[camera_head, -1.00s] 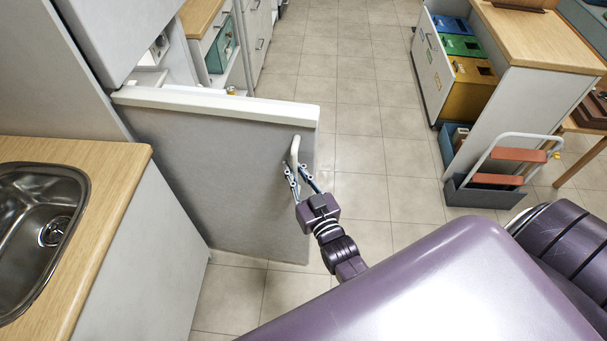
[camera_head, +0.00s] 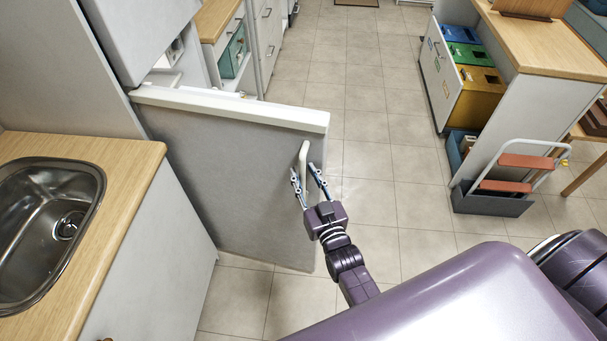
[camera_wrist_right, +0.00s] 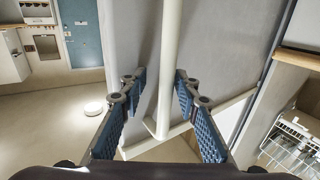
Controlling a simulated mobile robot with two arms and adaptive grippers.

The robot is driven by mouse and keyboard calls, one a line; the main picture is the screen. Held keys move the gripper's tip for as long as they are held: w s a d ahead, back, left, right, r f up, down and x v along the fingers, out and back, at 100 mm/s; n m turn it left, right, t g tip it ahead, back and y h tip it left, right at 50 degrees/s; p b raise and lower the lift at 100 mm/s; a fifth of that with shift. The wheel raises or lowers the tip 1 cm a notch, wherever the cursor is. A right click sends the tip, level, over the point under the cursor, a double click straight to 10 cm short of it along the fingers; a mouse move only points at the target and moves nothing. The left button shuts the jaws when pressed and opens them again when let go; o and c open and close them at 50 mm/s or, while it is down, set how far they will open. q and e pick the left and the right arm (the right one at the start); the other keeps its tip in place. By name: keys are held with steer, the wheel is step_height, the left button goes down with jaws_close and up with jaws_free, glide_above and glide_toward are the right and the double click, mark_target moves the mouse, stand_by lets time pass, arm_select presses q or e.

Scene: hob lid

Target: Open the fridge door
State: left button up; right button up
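The grey fridge door (camera_head: 235,175) stands swung out from the fridge (camera_head: 135,40), with its pale top edge toward me and a gap showing part of the interior. Its white bar handle (camera_head: 304,155) is near the door's free edge; it also shows in the right wrist view (camera_wrist_right: 170,60). My right gripper (camera_head: 309,172) is at the handle's lower part. In the right wrist view its blue-padded fingers (camera_wrist_right: 155,88) are spread on either side of the handle, with gaps visible between pads and bar. My left gripper is not in view.
A wooden counter (camera_head: 130,160) with a steel sink (camera_head: 75,220) is at left. The tiled floor (camera_head: 370,130) between is clear.

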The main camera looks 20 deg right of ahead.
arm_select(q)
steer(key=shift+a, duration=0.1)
arm_select(e)
steer(key=shift+a, duration=0.1)
steer(key=shift+a, duration=0.1)
steer(key=shift+s, duration=0.35)
steer(key=s, duration=1.1)
steer(key=shift+s+a, duration=0.2)
